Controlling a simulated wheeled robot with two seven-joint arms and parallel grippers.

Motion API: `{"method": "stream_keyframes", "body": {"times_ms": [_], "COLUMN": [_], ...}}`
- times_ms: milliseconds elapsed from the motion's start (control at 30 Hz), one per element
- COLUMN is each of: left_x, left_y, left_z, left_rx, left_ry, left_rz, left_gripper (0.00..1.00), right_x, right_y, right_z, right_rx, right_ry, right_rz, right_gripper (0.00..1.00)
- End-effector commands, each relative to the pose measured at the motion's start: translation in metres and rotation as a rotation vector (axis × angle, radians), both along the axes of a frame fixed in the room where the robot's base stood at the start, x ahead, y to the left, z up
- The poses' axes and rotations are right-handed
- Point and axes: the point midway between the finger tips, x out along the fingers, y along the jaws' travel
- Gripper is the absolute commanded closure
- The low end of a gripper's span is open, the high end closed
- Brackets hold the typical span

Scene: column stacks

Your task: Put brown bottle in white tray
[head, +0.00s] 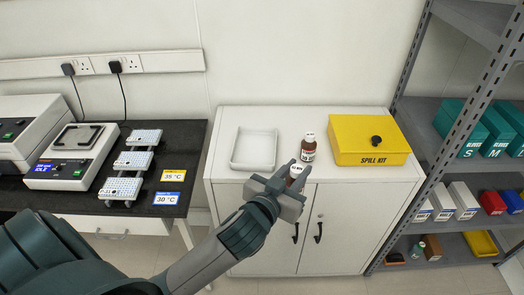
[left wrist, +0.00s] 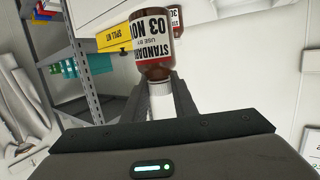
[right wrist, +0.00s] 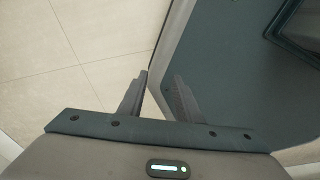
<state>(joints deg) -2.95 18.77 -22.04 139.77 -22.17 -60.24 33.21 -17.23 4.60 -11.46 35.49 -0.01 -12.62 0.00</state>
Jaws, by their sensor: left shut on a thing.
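My left gripper (head: 287,184) is shut on a brown bottle (head: 297,170) with a white cap, in front of the cabinet's top edge. In the left wrist view this bottle (left wrist: 153,40) has a white and red label reading "STANDARD", and the fingers grip it at its white cap (left wrist: 161,95). A second, similar brown bottle (head: 308,148) stands upright on the cabinet, just behind the held one. The white tray (head: 237,160) lies on the cabinet top, left of both bottles, and looks empty.
A yellow spill kit box (head: 365,153) stands right of the bottles on the white cabinet (head: 226,174). A grey shelf unit (head: 430,165) with boxes stands at the right.

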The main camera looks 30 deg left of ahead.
Motion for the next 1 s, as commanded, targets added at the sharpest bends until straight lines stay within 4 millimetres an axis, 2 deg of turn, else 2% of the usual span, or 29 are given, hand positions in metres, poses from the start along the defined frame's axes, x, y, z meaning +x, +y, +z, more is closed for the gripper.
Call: {"method": "stream_keyframes", "body": {"times_ms": [267,433,667,800,1000], "left_x": [0.003,0.023,0.082,0.123,0.164], "left_y": [0.001,0.009,0.038,0.064,0.096], "left_z": [0.0,-0.001,0.005,0.016,0.035], "left_rx": [0.001,0.01,0.023,0.022,0.01], "left_ry": [-0.001,-0.003,-0.004,-0.005,-0.005], "left_rz": [0.002,0.016,0.067,0.112,0.168], "left_gripper": [1.0,1.0,1.0,1.0,1.0], "right_x": [0.003,0.005,0.015,0.028,0.04], "right_y": [0.001,0.002,0.005,0.01,0.016], "right_z": [-0.001,-0.004,-0.012,-0.016,-0.019], "right_rx": [0.002,0.003,0.01,0.017,0.027], "right_ry": [-0.004,-0.009,-0.035,-0.061,-0.087], "right_rz": [-0.001,-0.001,0.001,0.002,0.005], "right_gripper": [0.69,0.69,0.69,0.69,0.69]}}
